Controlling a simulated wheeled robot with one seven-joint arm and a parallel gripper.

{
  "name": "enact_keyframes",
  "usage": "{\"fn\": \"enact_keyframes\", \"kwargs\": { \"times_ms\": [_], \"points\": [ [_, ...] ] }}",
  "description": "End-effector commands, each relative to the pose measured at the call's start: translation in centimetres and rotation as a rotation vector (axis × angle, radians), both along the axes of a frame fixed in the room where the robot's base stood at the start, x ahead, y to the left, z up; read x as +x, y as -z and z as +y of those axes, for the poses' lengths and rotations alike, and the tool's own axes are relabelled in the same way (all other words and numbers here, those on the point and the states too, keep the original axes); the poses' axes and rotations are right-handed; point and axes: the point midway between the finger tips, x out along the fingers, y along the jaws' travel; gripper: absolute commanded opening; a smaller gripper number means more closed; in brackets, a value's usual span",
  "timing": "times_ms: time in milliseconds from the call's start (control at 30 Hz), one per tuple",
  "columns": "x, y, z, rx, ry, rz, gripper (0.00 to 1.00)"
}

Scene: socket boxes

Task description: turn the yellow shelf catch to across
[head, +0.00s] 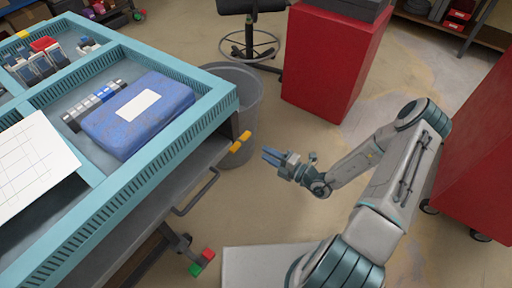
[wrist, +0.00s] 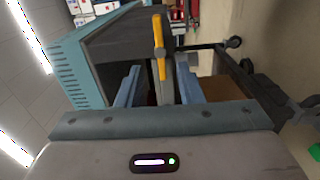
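The yellow shelf catch (head: 240,142) is a short bar on the end of the workbench, just below the teal top's near right corner. In the wrist view the catch (wrist: 160,48) is a long upright bar with a rounded boss at its middle, in front of a dark grey post. My gripper (head: 270,155) is to the right of the catch in the head view, with a gap between them. In the wrist view its two blue fingers (wrist: 158,84) are spread apart and empty. The catch lies beyond and between them, apparently untouched.
The teal-topped workbench (head: 150,178) holds a blue case (head: 125,128) and several small items in trays. A grey bin (head: 243,90) stands behind the catch. Red cabinets stand at the back (head: 325,65) and right (head: 485,165). Floor around my gripper is clear.

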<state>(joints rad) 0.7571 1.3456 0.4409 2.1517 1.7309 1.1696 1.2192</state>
Motion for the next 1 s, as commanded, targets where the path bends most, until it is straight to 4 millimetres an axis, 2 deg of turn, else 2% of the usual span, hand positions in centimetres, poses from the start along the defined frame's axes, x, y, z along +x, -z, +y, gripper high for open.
{"fn": "enact_keyframes", "kwargs": {
  "times_ms": [100, 300, 867, 1000],
  "points": [
    [-1.4, 0.0, -1.9, -0.001, 0.003, 0.001, 0.34],
    [-2.7, 0.0, -3.4, 0.001, 0.0, 0.001, 0.34],
    [-2.9, 0.0, -3.7, 0.0, 0.0, 0.0, 0.34],
    [-2.9, -0.6, -3.5, -0.025, -0.025, -0.025, 0.34]
  ]
}}
